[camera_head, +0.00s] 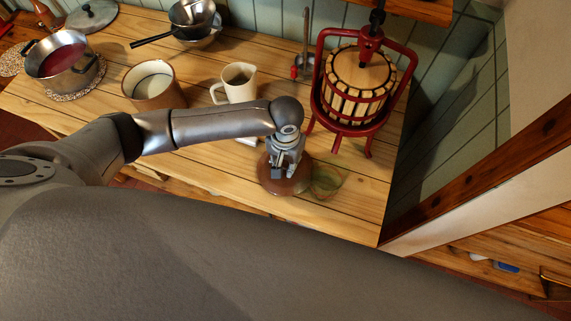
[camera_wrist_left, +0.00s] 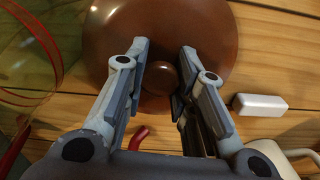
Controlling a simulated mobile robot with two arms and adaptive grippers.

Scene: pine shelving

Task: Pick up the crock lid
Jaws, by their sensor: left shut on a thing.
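The crock lid (camera_head: 284,187) is a round, glossy brown disc near the front edge of the wooden counter. It also shows in the wrist view (camera_wrist_left: 150,22), with its knob between my fingers. My left gripper (camera_head: 283,172) reaches down from above and is shut on the lid; in the wrist view its two fingers (camera_wrist_left: 162,72) stand on either side of the knob. Whether the lid touches the counter I cannot tell. The cream and brown crock (camera_head: 146,97) stands open to the left, behind my left arm. My right gripper is not in view.
A greenish clear glass (camera_head: 327,182) is close to the lid's right. A red-framed fruit press (camera_head: 343,113) stands behind it. A cream jug (camera_head: 238,88) stands behind my forearm. A small white block (camera_wrist_left: 261,104) lies near the lid. A pot (camera_head: 76,82) is far left.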

